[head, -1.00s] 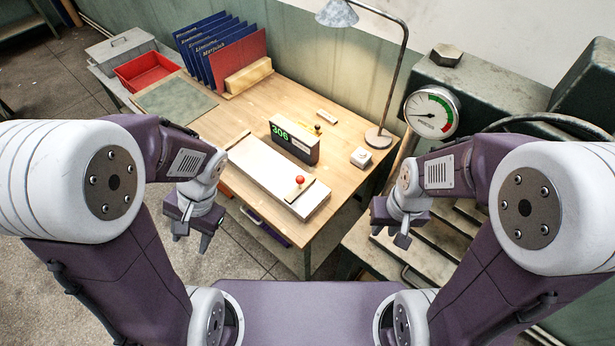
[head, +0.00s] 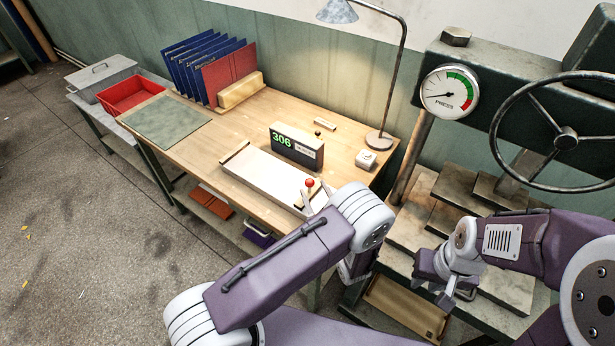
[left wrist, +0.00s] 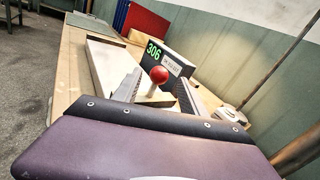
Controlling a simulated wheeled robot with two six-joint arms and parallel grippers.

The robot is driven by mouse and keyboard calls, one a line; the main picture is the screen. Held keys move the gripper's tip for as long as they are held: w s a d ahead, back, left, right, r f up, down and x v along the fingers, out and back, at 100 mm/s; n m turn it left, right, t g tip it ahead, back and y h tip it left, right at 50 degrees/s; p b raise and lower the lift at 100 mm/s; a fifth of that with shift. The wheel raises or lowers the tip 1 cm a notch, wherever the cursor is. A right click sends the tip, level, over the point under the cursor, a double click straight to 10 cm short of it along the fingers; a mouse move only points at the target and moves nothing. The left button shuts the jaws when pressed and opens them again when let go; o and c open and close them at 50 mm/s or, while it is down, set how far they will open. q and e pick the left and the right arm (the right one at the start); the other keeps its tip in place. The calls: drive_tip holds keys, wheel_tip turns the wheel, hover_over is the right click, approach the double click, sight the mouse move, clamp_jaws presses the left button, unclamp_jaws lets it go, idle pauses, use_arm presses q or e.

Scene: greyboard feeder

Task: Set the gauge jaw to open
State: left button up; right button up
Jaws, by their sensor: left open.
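The gauge is a long pale bed (head: 262,177) on the wooden table, with a dark display box (head: 297,146) reading 306 behind it. A lever with a red ball knob (head: 309,183) stands at the bed's right end. My left gripper (head: 314,197) is open at that end, partly hidden by its own wrist. In the left wrist view the red knob (left wrist: 159,75) on its pale stem stands upright between the two spread fingers (left wrist: 157,96), with gaps on both sides. The jaw itself is hard to make out. My right gripper (head: 452,292) hangs over the press steps, away from the gauge.
Blue and red folders (head: 233,73) stand at the back, with a green mat (head: 165,119) in front. A press with a handwheel (head: 566,137) is at the right.

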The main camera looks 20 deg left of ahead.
use_arm(q)
drive_tip(key=x, duration=0.7)
drive_tip(key=shift+a+p, duration=0.1)
drive_tip(key=shift+p, duration=0.25)
clamp_jaws()
idle(0.9)
